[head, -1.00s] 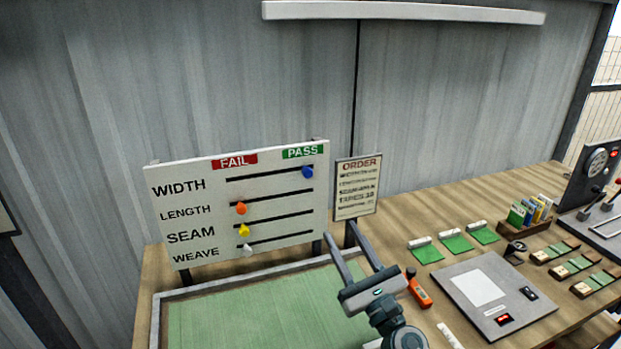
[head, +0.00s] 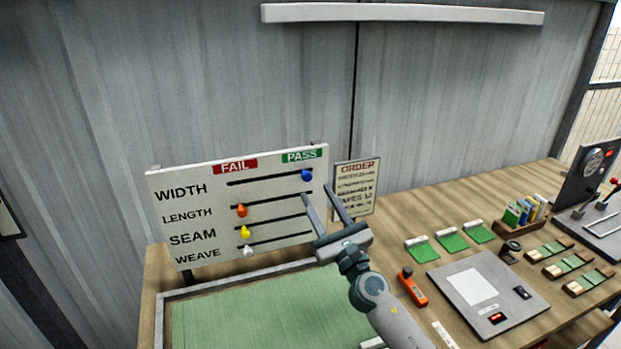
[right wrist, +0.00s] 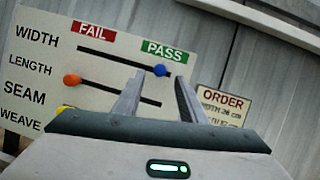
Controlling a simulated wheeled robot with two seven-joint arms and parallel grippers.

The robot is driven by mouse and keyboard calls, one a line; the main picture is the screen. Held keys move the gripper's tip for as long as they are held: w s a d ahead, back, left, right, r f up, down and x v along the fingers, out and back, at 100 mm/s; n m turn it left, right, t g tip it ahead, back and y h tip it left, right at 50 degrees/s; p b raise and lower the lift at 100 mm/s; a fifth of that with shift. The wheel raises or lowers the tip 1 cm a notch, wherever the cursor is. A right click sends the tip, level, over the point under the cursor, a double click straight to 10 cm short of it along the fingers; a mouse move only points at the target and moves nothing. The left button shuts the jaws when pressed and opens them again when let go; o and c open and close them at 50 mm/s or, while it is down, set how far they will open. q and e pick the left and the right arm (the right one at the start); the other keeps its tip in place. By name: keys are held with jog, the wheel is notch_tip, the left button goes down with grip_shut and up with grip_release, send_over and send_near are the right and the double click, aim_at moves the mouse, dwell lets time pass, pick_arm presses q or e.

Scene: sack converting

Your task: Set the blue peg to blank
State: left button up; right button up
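The blue peg (head: 307,175) sits at the right end of the WIDTH slot, under the green PASS label, on the white board (head: 205,215). In the right wrist view the blue peg (right wrist: 160,70) shows ahead, between the fingertips. My right gripper (head: 322,194) is open and empty, its fingers pointing up toward the board just below the blue peg; it also shows in the right wrist view (right wrist: 158,82). The orange peg (head: 241,210), yellow peg (head: 244,232) and white peg (head: 249,251) sit at the left in the lower slots. My left gripper is not in view.
An order sign (head: 356,187) stands close at the board's right, behind my right gripper. A green mat in a grey-rimmed tray (head: 165,310) lies below the board. An orange tool (head: 412,287) and a grey panel (head: 490,293) lie at the right.

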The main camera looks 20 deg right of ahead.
aim_at(308, 179)
jog(key=x, duration=0.5)
jog(key=shift+w+r+p, duration=0.1)
jog(key=shift+w+p, duration=0.2)
jog(key=shift+p, duration=0.05)
